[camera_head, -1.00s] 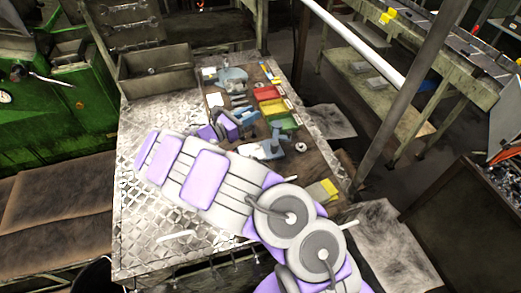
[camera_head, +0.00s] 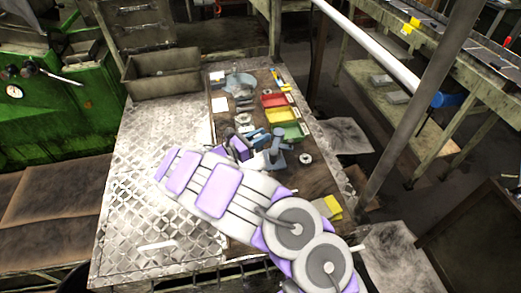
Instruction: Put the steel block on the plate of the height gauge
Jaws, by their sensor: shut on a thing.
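My gripper (camera_head: 254,136) is small and partly hidden behind my white and purple arm, over the wooden board on the table. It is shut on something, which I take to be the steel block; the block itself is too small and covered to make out. The height gauge (camera_head: 279,151), a blue-grey device with an upright column and a base, stands on the board just right of my gripper. Its plate is not clear at this size, and I cannot tell whether the block touches it.
Red, yellow and green trays (camera_head: 285,115) stand behind the gauge. A small round ring (camera_head: 305,158) lies to its right. A grey metal bin (camera_head: 163,72) is at the table's back left. The diamond-plate tabletop (camera_head: 140,190) on the left is mostly clear.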

